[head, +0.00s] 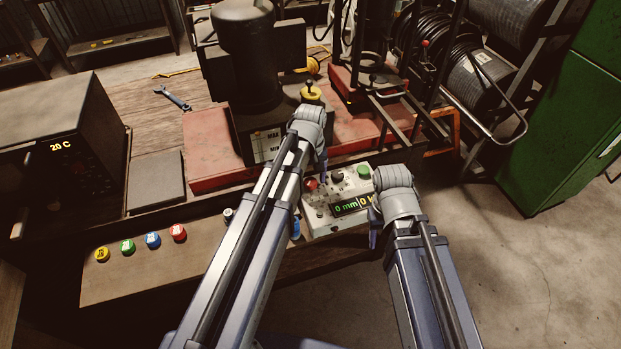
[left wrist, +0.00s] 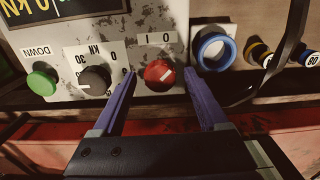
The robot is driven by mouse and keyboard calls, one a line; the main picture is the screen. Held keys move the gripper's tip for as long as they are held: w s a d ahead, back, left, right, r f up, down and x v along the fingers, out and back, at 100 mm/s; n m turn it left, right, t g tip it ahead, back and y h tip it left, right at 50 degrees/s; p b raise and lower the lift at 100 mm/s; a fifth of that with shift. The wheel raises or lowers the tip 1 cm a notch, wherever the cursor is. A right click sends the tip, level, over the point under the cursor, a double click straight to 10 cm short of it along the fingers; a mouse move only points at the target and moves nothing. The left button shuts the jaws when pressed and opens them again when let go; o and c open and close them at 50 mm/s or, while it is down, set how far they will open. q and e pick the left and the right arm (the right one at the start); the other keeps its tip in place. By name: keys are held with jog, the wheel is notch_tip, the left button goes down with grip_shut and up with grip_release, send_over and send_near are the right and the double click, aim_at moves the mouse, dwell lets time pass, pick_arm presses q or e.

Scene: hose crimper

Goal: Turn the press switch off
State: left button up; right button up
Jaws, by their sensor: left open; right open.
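The press switch is a red round knob (left wrist: 159,74) with a white pointer mark slanting to the upper right, under an I/O label on the white control panel (left wrist: 150,16). In the head view the red knob (head: 311,184) is at the panel's upper left. My left gripper (left wrist: 159,80) is open, with one purple finger on each side of the knob; I cannot tell whether they touch it. In the head view my left gripper (head: 322,170) partly covers the panel. My right gripper (head: 375,235) is open, at the panel's right side, its fingers largely hidden.
Near the switch are a black KN dial (left wrist: 94,80), a green DOWN button (left wrist: 42,84) and a blue ring (left wrist: 214,50). The red press base (head: 210,150) stands behind. Coloured caps (head: 152,240) line the shelf at left.

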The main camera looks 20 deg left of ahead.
aim_at(311, 181)
pick_arm(q)
notch_tip(311, 181, up, 8)
jog(key=p, duration=0.8)
jog(key=shift+f, duration=0.15)
pick_arm(e)
notch_tip(311, 181, up, 8)
jog(key=shift+f, duration=0.1)
